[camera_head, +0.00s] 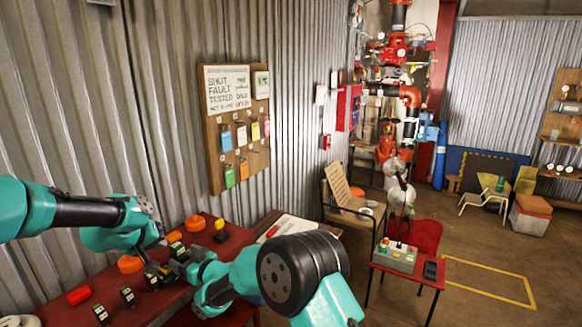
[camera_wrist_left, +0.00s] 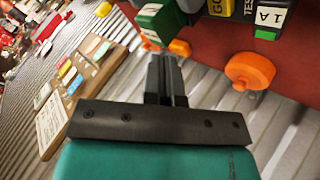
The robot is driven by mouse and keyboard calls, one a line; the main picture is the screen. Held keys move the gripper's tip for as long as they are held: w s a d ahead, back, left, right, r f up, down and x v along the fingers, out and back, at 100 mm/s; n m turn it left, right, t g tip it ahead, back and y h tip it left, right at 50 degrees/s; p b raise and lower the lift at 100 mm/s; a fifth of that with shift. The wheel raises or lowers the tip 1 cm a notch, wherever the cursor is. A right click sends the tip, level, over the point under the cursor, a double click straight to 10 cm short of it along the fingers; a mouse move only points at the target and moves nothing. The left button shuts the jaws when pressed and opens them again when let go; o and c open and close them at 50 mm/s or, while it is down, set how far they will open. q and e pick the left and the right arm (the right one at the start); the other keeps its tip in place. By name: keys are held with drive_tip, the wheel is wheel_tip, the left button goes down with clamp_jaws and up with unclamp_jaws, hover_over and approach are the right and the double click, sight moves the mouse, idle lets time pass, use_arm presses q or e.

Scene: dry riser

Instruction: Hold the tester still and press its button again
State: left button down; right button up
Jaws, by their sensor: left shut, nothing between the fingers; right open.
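A dark block with a yellow label and white labels partly reading "TES" and "1A" (camera_wrist_left: 245,8) shows at the top of the left wrist view, cut by the frame edge; it looks like the tester. A green-faced block (camera_wrist_left: 158,22) lies beside it. My left gripper (camera_head: 150,263) is shut and empty above the red table; its fingertips (camera_wrist_left: 165,60) point toward the green-faced block, and contact cannot be told. My right gripper (camera_head: 174,269) is open, close to the left one. The grippers crowd the tester in the head view, so its button and the right fingers' hold are unclear.
The red table (camera_head: 205,243) carries orange round pieces (camera_head: 195,223), a black-and-yellow piece (camera_head: 221,231), small labelled dark blocks (camera_head: 127,296) and a red piece (camera_head: 79,294). A tag board (camera_head: 212,165) hangs on the corrugated wall. A grey button box (camera_head: 396,257) stands further right.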

drive_tip(key=v, duration=1.2)
drive_tip(key=shift+d+r, duration=0.1)
